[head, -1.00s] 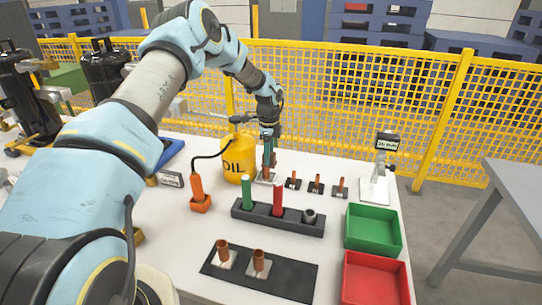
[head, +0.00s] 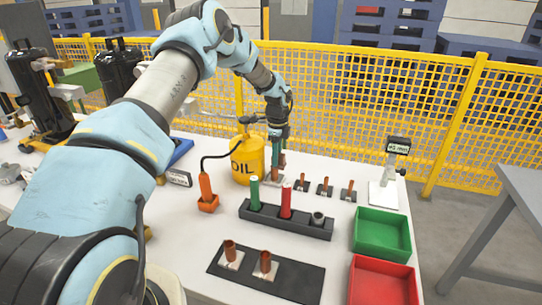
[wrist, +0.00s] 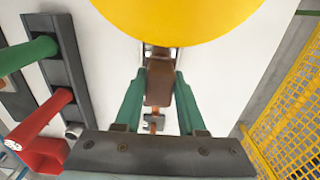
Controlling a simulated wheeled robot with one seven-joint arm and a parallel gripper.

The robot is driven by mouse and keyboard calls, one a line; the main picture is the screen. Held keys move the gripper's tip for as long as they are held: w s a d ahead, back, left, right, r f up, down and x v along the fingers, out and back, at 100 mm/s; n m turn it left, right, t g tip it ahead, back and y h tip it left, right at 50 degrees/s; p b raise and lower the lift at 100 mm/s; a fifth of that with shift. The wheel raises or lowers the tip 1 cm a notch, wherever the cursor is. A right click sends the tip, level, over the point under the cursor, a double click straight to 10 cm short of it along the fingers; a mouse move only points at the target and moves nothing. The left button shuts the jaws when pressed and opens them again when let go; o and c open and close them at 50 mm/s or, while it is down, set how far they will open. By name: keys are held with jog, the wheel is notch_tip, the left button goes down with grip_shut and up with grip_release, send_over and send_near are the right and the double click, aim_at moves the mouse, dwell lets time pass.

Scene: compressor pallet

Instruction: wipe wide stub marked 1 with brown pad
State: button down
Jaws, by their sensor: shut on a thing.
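My gripper (head: 277,168) is at the back of the white table, just right of the yellow oil can. In the wrist view its green fingers (wrist: 158,100) are shut on the brown pad (wrist: 158,87). In the head view the fingers are low over a pale plate, and a brown edge shows beside them. The stub there is largely hidden, and I cannot tell whether the pad touches it. Two wide copper stubs, one left (head: 230,252) and one right (head: 265,263), stand on pale plates on a dark mat in front. I cannot read any number mark.
The oil can (head: 246,162) stands close beside my gripper. Several thin copper stubs (head: 325,186) are in a row to the right. A dark rack (head: 300,226) holds green and red cylinders. A green tray (head: 383,255) and a red tray (head: 383,290) lie at the right.

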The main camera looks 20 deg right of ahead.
jog(key=shift+s+d, duration=0.35)
jog(key=shift+d, duration=0.05)
jog(key=shift+r+p, duration=1.55)
jog(key=shift+r, duration=1.4)
jog(key=shift+r, duration=0.1)
jog(key=shift+r+p, duration=0.85)
jog(key=shift+r, duration=0.6)
jog(key=shift+f, duration=0.2)
jog(key=shift+w+a+f+b, duration=0.1)
jog(key=shift+f+b, duration=0.95)
jog(key=shift+f, duration=0.65)
jog(key=shift+w+a+f+b, duration=0.1)
jog(key=shift+f+b, duration=0.9)
jog(key=shift+f, duration=0.7)
jog(key=shift+f+b, duration=0.6)
jog(key=shift+f, duration=0.4)
